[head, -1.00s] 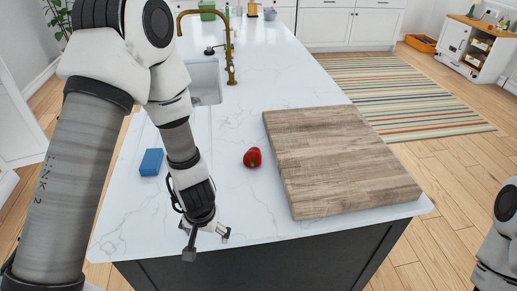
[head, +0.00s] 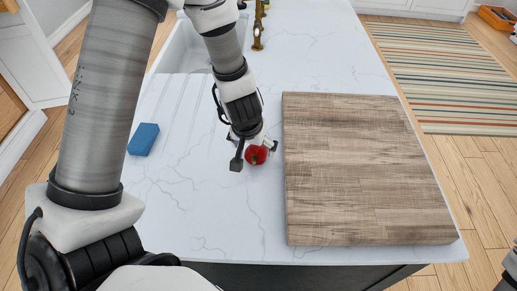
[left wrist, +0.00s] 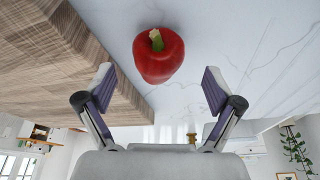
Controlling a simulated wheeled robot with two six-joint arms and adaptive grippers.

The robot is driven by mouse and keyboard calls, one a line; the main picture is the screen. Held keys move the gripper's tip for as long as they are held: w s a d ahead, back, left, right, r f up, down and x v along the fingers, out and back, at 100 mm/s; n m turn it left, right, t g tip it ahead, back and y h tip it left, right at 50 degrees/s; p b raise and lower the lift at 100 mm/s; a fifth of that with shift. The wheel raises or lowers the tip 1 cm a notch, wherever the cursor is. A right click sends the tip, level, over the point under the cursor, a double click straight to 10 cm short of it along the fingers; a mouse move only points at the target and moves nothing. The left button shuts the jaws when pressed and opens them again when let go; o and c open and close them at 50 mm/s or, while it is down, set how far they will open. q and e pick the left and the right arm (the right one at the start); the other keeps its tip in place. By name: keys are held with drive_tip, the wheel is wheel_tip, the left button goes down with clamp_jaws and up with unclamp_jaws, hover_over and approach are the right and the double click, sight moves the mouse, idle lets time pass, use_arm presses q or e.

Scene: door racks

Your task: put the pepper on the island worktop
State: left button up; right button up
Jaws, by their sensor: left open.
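The red pepper (head: 256,155) with a green stem lies on the white marble island worktop (head: 215,215), between the blue block and the wooden board. It also shows in the left wrist view (left wrist: 158,55), beyond the fingertips and centred between them. My left gripper (head: 254,156) is open, with a finger to either side of the pepper in the head view. In the left wrist view the open fingers (left wrist: 158,90) are spread wide and nothing is between the pads. The pepper is partly covered by the gripper in the head view. My right gripper is not in view.
A thick wooden board (head: 365,170) lies just right of the pepper. A blue block (head: 143,139) lies to the left, near the sink (head: 188,50) and brass tap (head: 258,30). The worktop's front left is clear.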

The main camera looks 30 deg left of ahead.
sight(256, 148)
use_arm(q)
drive_tip(key=x, duration=0.2)
drive_tip(key=w+b+x, duration=0.1)
drive_tip(key=x, duration=0.2)
drive_tip(key=shift+s+d+r, duration=0.1)
drive_tip(key=shift+d+r, duration=0.05)
drive_tip(key=shift+r, duration=0.2)
drive_tip(key=shift+s+r, duration=0.1)
drive_tip(key=shift+s, duration=0.2)
drive_tip(key=c, duration=0.6)
drive_tip(key=shift+s+r, duration=0.1)
drive_tip(key=c, duration=0.5)
drive_tip(key=shift+c, duration=1.1)
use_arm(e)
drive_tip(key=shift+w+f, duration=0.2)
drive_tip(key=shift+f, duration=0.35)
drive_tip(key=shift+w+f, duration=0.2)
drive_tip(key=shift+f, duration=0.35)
